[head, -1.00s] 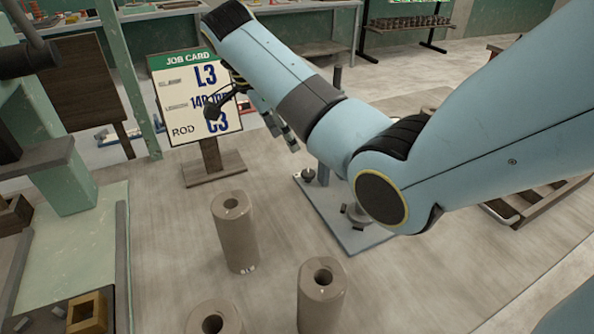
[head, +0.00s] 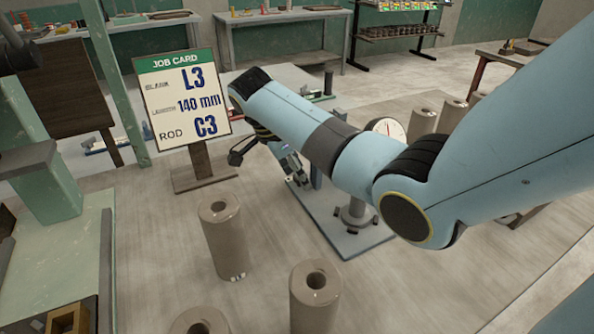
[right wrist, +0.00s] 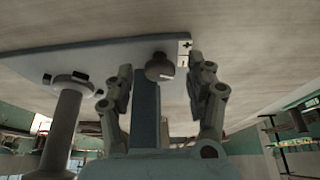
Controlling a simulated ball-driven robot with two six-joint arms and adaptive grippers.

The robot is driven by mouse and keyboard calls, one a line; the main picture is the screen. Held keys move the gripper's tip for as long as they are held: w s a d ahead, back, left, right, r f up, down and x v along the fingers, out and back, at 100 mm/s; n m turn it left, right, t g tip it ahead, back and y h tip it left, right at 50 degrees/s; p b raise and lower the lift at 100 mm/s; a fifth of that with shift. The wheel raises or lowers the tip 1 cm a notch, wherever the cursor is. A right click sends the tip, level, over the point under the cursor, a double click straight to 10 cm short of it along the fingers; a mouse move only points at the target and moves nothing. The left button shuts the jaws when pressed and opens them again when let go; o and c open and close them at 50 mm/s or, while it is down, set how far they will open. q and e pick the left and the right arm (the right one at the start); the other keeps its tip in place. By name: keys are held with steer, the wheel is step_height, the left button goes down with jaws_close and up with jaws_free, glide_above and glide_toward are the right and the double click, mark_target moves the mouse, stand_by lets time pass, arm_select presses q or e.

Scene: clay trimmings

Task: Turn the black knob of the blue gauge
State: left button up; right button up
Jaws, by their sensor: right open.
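The blue gauge's round white dial (head: 390,127) shows partly behind my right arm in the head view. Its blue base plate (head: 350,244) lies on the floor-like grey surface; the plate also shows in the right wrist view (right wrist: 100,60). In the right wrist view, the dark round knob (right wrist: 158,68) sits by a plus/minus label (right wrist: 184,54). My right gripper (right wrist: 160,80) is open, its fingers on either side of the knob in that view, with visible gaps. In the head view the right gripper (head: 292,168) is over the plate's far left end and the knob cannot be made out. My left gripper is not in view.
Brown hollow cylinders (head: 223,238) stand in front of the plate, and more (head: 423,122) stand behind my right arm. A job card (head: 183,98) on a wooden stand is left of the gripper. A grey post (right wrist: 62,130) rises beside the gripper.

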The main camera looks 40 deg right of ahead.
jaws_close()
stand_by(0.3)
steer(key=shift+m, duration=0.4)
steer(key=shift+w+r+m+g+y+p, duration=0.15)
steer(key=shift+m+g+y+p, duration=0.2)
steer(key=shift+m+p, duration=0.45)
steer(key=shift+w+d+m+g+y+p, duration=0.1)
steer(key=shift+m+g+y+p, duration=0.2)
steer(key=shift+m, duration=0.85)
steer(key=shift+d+m+g+y+p, duration=0.15)
steer(key=shift+m+g, duration=0.2)
steer(key=shift+m, duration=0.8)
steer(key=shift+a, duration=0.1)
jaws_free()
